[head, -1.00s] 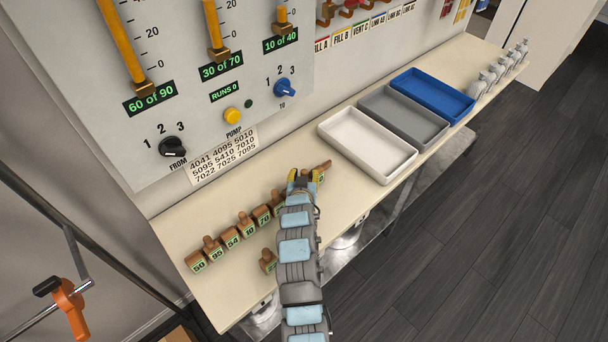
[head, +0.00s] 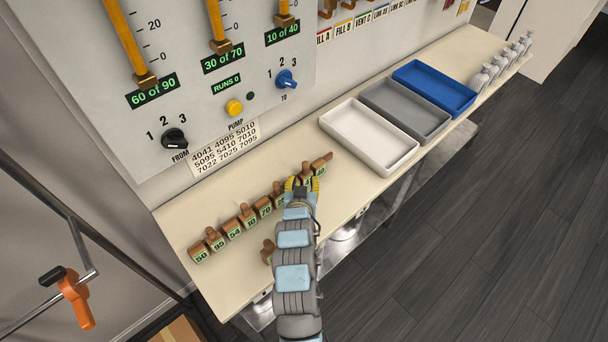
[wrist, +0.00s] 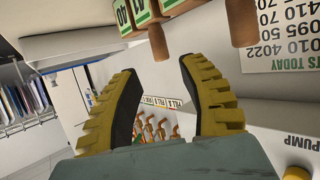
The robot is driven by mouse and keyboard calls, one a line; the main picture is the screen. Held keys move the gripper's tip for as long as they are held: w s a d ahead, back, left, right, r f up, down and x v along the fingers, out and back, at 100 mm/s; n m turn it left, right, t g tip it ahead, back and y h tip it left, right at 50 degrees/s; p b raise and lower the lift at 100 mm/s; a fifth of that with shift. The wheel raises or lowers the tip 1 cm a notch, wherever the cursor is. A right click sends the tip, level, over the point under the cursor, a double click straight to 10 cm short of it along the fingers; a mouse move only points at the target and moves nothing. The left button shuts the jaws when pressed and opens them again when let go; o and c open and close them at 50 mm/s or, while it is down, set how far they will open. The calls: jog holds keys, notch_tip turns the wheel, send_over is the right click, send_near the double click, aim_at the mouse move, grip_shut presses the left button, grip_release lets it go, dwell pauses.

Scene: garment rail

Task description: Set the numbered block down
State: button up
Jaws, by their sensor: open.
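Several brown wooden numbered blocks with knobs and green number labels stand in a row on the cream bench. The row runs from block 50 (head: 200,256) through block 95 (head: 217,243), block 54 (head: 233,231) and block 70 (head: 264,208) to a block at the right end (head: 321,167). One block (head: 268,252) stands apart in front of the row, partly hidden by my arm. My gripper (head: 302,184) is over the right part of the row and hides some blocks. In the wrist view its yellow ribbed fingers (wrist: 160,72) are apart with nothing between them. Two labelled blocks (wrist: 146,12) show beyond the fingertips.
White (head: 368,137), grey (head: 406,109) and blue (head: 433,88) trays sit right of the row. Several grey bottles (head: 503,62) stand at the far right end. A panel with sliders and dials (head: 175,90) rises behind the bench (head: 185,216). An orange crank handle (head: 75,300) is at lower left.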

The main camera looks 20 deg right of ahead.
jog(key=shift+v, duration=1.6)
jog(key=shift+d, duration=0.1)
